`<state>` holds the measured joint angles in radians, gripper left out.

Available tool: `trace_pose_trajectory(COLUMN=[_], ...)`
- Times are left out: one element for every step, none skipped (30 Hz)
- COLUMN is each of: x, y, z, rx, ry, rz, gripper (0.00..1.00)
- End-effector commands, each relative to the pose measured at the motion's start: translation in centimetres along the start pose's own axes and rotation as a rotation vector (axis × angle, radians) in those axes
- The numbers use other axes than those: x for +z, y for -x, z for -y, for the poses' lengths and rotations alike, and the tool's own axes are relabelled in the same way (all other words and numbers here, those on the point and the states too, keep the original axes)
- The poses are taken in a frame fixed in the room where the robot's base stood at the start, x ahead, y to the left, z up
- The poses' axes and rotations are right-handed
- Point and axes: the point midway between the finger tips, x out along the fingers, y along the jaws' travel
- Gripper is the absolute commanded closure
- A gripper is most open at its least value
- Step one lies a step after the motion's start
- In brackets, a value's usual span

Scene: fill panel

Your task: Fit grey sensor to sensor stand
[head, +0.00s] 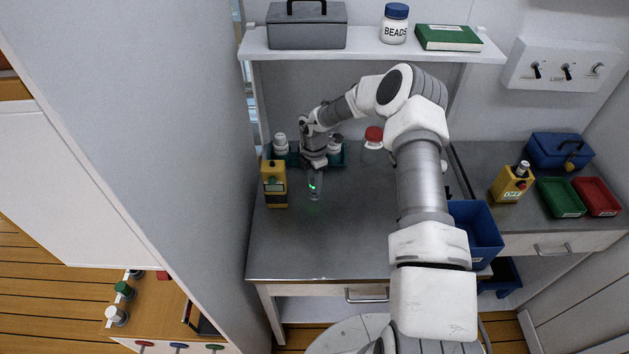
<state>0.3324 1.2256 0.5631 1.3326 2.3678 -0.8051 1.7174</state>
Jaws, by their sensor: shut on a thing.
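My gripper (314,166) points down over the left part of the grey workbench (330,245). It is shut on a small pale, partly see-through thing (315,190) with a green light, just above or at the bench top. I cannot tell whether this thing is the grey sensor or whether it touches the bench. A teal tray (294,160) behind my gripper holds white and grey round-topped items (281,143). My gripper partly hides the tray. I cannot make out the sensor stand for certain.
A yellow box (274,188) with buttons stands close left of my gripper. A red-lidded jar (373,139) is behind to the right. A blue bin (474,232) is at the bench's right side. A shelf (370,47) hangs above. The bench front is clear.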

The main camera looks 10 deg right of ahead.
Motion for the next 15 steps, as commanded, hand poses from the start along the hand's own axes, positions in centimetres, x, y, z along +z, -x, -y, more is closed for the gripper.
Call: trace_pose_trajectory(x=[0.00, 0.00, 0.00, 0.00, 0.00, 0.00, 0.01, 0.00, 0.01, 0.01, 0.01, 0.01, 0.01, 0.01, 0.00], y=[-0.21, -0.28, -0.38, -0.45, -0.53, -0.63, -0.70, -0.77, -0.85, -0.89, -0.83, -0.81, -0.81, -0.82, -0.82], z=[-0.01, -0.01, -0.01, -0.01, -0.01, -0.01, -0.01, -0.01, -0.01, -0.01, -0.02, -0.01, -0.01, 0.00, 0.00], rx=[0.000, 0.000, 0.000, 0.000, 0.000, 0.000, 0.000, 0.000, 0.000, 0.000, 0.000, 0.000, 0.000, 0.000, 0.000], ry=[0.000, 0.000, 0.000, 0.000, 0.000, 0.000, 0.000, 0.000, 0.000, 0.000, 0.000, 0.000, 0.000, 0.000, 0.000], rz=[0.000, 0.000, 0.000, 0.000, 0.000, 0.000, 0.001, 0.000, 0.001, 0.001, 0.001, 0.001, 0.001, 0.000, 0.000], gripper=[1.00, 1.00, 1.00, 1.00, 1.00, 1.00, 1.00, 1.00, 1.00, 1.00, 0.59, 0.52, 0.47, 0.41, 0.34])
